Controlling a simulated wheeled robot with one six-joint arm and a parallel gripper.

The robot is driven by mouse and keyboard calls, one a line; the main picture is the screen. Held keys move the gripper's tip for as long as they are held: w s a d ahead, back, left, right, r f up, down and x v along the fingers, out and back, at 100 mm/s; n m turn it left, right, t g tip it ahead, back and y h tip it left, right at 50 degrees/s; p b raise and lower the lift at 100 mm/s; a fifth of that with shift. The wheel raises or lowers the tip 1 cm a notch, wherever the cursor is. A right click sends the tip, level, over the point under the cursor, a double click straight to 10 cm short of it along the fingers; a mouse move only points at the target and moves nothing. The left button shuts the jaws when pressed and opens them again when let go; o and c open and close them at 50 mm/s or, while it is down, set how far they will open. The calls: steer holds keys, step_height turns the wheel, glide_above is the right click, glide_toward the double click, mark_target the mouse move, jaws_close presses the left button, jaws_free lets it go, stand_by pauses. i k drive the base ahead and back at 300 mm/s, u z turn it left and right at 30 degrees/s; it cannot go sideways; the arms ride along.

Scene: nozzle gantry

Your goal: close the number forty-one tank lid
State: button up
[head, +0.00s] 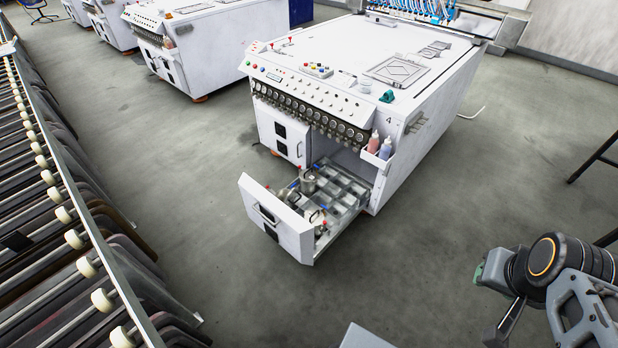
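An open drawer (293,236) juts from the front of the nearest white machine (395,135). It holds a grid of grey compartments. A metal tank (308,184) stands toward the back left of the drawer, and another metal tank (317,217) sits near its front right. Small red, blue and dark parts show among them. No number forty-one is readable, and I cannot tell which lid is open or shut. My arm's end (507,318) is at the lower right, well apart from the drawer.
A rack with white rollers (74,239) runs along the left. More white machines (195,45) stand behind. Two bottles (379,146) sit in a holder at the machine's corner. Grey floor (400,265) is clear between the drawer and my arm.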

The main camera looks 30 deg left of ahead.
mark_target(292, 194)
steer(key=i, duration=0.3)
steer(key=u, duration=1.65)
steer(key=i, duration=1.05)
steer(key=z, duration=0.55)
steer(key=k, duration=0.4)
steer(key=u, duration=0.95)
steer(key=i, duration=0.35)
steer(key=z, duration=0.25)
